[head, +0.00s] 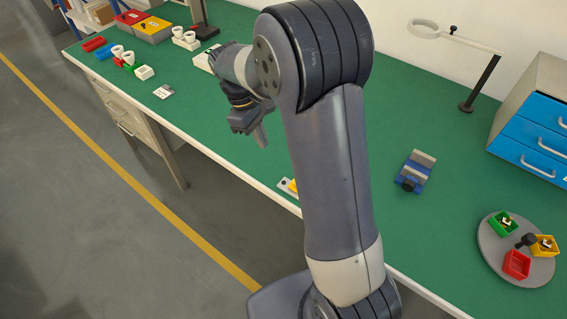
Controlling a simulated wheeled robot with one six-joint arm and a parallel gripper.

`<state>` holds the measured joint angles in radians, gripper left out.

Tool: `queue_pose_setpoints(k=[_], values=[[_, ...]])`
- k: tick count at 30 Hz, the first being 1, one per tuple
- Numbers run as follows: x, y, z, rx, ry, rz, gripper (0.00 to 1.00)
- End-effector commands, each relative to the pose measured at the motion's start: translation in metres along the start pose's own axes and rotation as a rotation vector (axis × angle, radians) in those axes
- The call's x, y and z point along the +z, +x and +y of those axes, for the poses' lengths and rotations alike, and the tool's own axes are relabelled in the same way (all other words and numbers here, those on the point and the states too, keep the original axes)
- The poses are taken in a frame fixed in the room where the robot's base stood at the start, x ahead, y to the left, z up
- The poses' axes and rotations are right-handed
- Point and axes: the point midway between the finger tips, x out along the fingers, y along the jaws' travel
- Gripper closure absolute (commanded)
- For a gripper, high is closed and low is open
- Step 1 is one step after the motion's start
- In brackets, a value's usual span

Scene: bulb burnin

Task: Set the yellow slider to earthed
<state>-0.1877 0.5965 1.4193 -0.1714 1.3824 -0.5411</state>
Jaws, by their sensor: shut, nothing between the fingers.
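A small piece of yellow (294,184) shows on a pale plate (285,186) at the front edge of the green bench, at the left side of my arm. It may be the yellow slider; my arm hides most of it, so its setting and any markings cannot be read. My gripper (262,138) is shut and empty, pointing down above the bench, up and left of that plate and apart from it.
The green bench (440,240) has free room right of my arm, around a blue and grey vise-like block (414,172). A round tray (490,255) with small coloured bins, blue drawers (535,130) and a magnifier lamp (465,104) stand right. Red and yellow boxes (150,28) stand far left.

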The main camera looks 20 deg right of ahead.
Motion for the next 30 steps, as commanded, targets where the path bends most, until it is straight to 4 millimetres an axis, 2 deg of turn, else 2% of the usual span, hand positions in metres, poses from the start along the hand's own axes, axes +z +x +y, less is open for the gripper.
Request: queue_pose_setpoints(k=[13, 17, 23, 30], values=[[0.0, 0.0, 0.0, 0.0, 0.0, 0.0, 1.0], [0.0, 0.006, 0.0, -0.001, 0.0, -0.002, 1.0], [0.001, 0.036, 0.0, -0.003, 0.0, -0.005, 1.0], [0.001, 0.089, 0.0, -0.004, 0.0, -0.006, 1.0]])
